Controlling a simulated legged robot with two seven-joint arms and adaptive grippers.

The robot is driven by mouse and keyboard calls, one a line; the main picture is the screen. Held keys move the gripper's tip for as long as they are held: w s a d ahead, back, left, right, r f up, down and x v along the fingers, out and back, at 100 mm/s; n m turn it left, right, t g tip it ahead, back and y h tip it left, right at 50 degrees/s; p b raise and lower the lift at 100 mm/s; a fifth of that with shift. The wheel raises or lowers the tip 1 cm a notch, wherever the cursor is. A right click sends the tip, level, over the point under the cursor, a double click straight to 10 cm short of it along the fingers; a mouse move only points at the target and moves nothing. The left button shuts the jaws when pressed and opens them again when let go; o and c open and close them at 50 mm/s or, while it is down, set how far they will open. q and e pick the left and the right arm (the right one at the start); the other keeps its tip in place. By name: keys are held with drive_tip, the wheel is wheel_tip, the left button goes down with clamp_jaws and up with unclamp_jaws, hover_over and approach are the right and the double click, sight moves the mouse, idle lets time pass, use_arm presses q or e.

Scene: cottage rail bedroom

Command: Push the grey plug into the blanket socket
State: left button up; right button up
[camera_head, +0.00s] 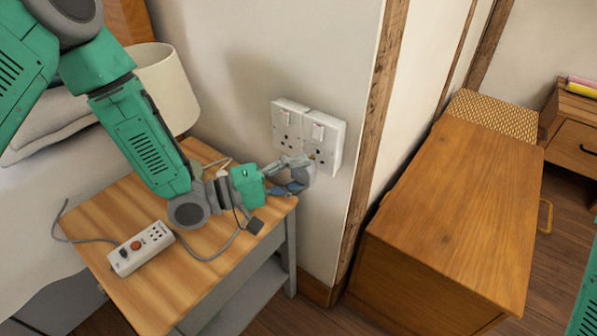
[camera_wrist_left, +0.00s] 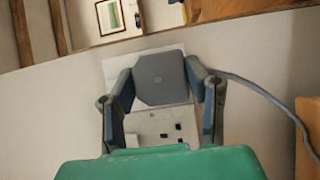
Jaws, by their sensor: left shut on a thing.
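Two white wall sockets sit side by side on the wall, a left one (camera_head: 287,128) and a right one (camera_head: 326,143). I cannot tell which one is the blanket socket. My left gripper (camera_head: 299,178) is close to the wall at the lower part of the right socket. In the left wrist view the left gripper (camera_wrist_left: 160,84) is shut on the grey plug (camera_wrist_left: 160,75), with a finger on each side. A white socket plate with dark holes (camera_wrist_left: 163,134) shows below the plug. Whether the pins touch the socket is hidden. My right gripper is out of view.
A grey cable (camera_wrist_left: 262,92) runs right from the grey plug. A wooden cabinet (camera_head: 460,205) stands right; a lamp (camera_head: 165,85) stands behind my arm.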

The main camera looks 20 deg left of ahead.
use_arm(q)
drive_tip(key=shift+w+d, duration=0.3)
drive_tip(key=shift+w, duration=0.55)
drive_tip(key=shift+w+d, duration=0.3)
drive_tip(key=shift+w, duration=0.55)
drive_tip(key=o, duration=1.1)
drive_tip(key=shift+c, duration=0.2)
